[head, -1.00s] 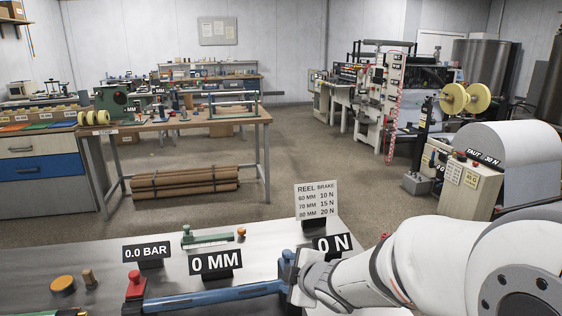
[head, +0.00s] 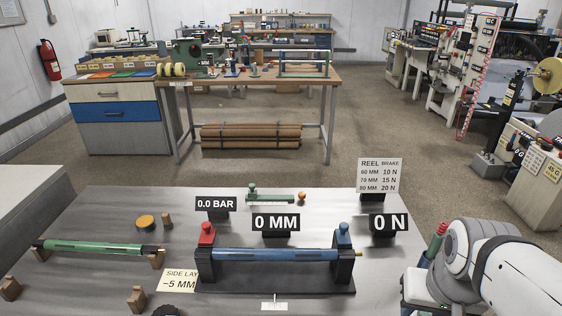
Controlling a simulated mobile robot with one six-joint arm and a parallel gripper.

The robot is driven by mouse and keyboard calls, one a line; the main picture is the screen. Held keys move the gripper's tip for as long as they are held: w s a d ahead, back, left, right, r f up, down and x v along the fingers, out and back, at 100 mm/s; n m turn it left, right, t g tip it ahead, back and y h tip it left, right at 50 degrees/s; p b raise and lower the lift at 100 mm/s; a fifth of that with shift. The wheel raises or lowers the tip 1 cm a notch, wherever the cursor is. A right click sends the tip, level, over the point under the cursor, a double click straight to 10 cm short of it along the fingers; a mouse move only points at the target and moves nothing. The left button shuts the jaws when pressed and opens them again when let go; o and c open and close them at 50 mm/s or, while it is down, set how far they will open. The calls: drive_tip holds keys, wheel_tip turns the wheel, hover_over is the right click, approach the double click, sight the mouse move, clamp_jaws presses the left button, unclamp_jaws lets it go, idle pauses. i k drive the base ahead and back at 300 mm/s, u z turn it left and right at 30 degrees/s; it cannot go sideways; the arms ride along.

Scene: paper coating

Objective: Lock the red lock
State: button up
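The red lock (head: 207,233) is a red knob on top of the left dark end post of a stand on the metal table. A blue roller (head: 275,254) lies across the stand between its two posts. A matching blue lock (head: 342,234) sits on the right post. My arm's white wrist is at the lower right, to the right of the stand and well away from the red lock. My gripper's fingers do not show; they are hidden or below the frame.
Signs reading 0.0 BAR (head: 215,204), 0 MM (head: 276,222) and 0 N (head: 389,223) stand behind the stand. A green roller (head: 95,246) rests on wooden supports at left. A red-tipped green piece (head: 437,243) stands beside my wrist.

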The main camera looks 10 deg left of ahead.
sight(207, 235)
drive_tip(key=u, duration=1.5)
drive_tip(key=k, duration=1.35)
drive_tip(key=u, duration=0.3)
drive_tip(key=i, duration=1.95)
drive_tip(key=z, duration=0.6)
